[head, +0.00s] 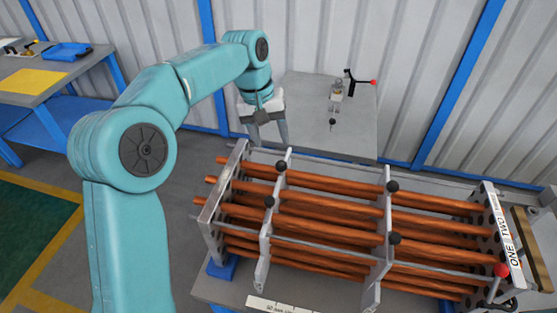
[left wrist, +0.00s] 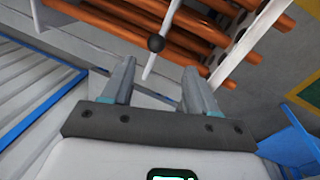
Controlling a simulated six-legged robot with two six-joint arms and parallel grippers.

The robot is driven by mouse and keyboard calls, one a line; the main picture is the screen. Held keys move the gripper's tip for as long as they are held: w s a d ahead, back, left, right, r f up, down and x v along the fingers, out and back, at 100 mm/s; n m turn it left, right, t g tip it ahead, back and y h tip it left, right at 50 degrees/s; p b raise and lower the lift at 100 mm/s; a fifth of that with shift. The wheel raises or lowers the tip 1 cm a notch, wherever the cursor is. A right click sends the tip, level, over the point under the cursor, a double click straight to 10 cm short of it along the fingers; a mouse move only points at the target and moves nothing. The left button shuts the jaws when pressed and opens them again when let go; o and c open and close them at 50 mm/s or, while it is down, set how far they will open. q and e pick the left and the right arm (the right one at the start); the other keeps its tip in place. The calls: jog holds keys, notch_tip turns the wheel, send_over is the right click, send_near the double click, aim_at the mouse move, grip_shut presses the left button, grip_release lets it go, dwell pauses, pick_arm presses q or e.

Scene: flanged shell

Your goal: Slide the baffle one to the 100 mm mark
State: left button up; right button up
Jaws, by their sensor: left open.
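Two upright grey baffle plates stand across the bundle of copper tubes (head: 330,205): a left one (head: 264,255) and a right one (head: 378,285), each with black ball knobs. I cannot tell which is baffle one. A white scale strip (head: 270,305) lies along the front edge; its marks are too small to read. My left gripper (head: 268,138) is open and empty, pointing down behind the left end of the bundle. In the left wrist view its fingers (left wrist: 160,85) are apart, with a black knob (left wrist: 156,43) and a baffle edge beyond them, not touching. My right gripper is not in view.
A left end plate (head: 213,210) and a right end plate (head: 508,250), labelled ONE and TWO, bound the bundle. A red-knobbed lever (head: 501,270) stands at front right. A grey table (head: 305,110) behind carries small fixtures. A blue-framed bench (head: 50,80) is far left.

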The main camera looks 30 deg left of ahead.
aim_at(281, 162)
pick_arm(q)
jog(key=f, duration=0.2)
jog(key=d+f, duration=0.1)
jog(key=f, duration=0.1)
jog(key=w+f, duration=0.1)
jog(key=f, duration=0.2)
jog(key=shift+w+d+f+p, duration=0.1)
jog(key=shift+d+p, duration=0.3)
jog(key=shift+f, duration=0.7)
jog(key=shift+w+d+f, duration=0.2)
jog(key=shift+f, duration=0.1)
jog(key=shift+s+a+r, duration=0.1)
jog(key=shift+s+a, duration=0.05)
jog(key=shift+s, duration=0.1)
jog(key=c, duration=0.6)
grip_shut()
jog(key=shift+w, duration=0.1)
